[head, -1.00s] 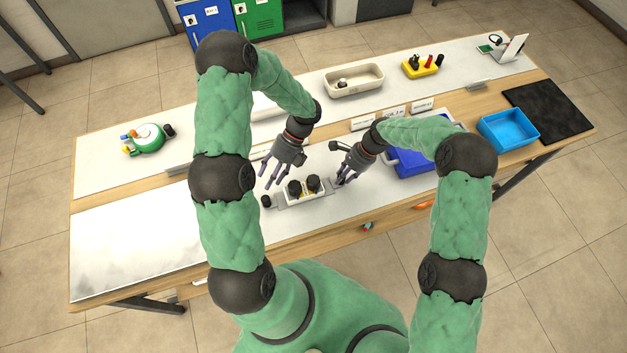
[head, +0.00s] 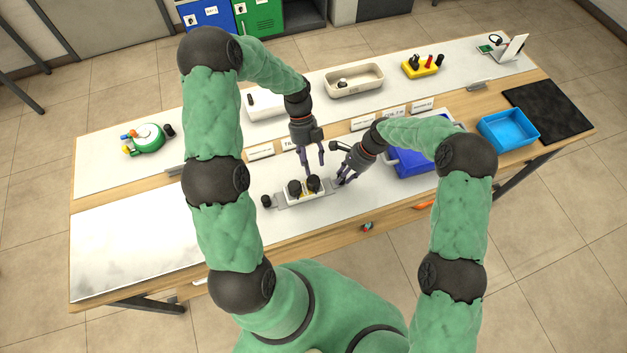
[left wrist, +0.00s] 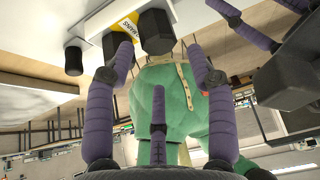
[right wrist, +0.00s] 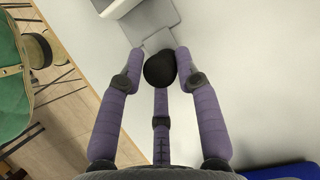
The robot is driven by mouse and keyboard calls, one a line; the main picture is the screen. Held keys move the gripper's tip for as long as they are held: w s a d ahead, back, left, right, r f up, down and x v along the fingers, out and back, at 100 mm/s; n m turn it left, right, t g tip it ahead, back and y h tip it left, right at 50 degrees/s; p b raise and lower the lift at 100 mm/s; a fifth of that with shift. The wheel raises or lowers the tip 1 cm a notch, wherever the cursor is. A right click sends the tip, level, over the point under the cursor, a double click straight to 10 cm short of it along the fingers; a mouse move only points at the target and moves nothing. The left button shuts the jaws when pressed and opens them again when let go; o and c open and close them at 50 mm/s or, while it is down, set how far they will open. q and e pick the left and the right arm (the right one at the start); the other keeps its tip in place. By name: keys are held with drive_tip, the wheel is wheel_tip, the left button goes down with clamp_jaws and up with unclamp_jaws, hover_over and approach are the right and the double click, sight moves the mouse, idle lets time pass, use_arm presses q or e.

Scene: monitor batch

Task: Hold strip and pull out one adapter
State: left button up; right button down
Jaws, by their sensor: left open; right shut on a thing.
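The white power strip (head: 321,190) lies on the bench on a grey base plate (head: 283,204). Two black adapters, one on the left (head: 294,188) and one on the right (head: 313,184), stand in it side by side. My left gripper (head: 315,172) is open and empty, fingers pointing down just above and behind the right adapter. In the left wrist view an adapter (left wrist: 155,32) shows beyond its spread fingers. My right gripper (head: 342,181) is at the strip's right end, shut on a black knob (right wrist: 160,70) there. A similar black knob (head: 266,201) is at the left end.
A blue tray (head: 408,163) lies just right of my right gripper, partly hidden by that arm. Label cards (head: 362,123) stand behind. A beige bin (head: 353,82) and a light blue bin (head: 509,129) are farther off. The bench left of the strip is clear.

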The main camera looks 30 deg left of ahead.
sight(314, 178)
use_arm(q)
drive_tip(key=shift+x, duration=3.25)
drive_tip(key=c, duration=0.9)
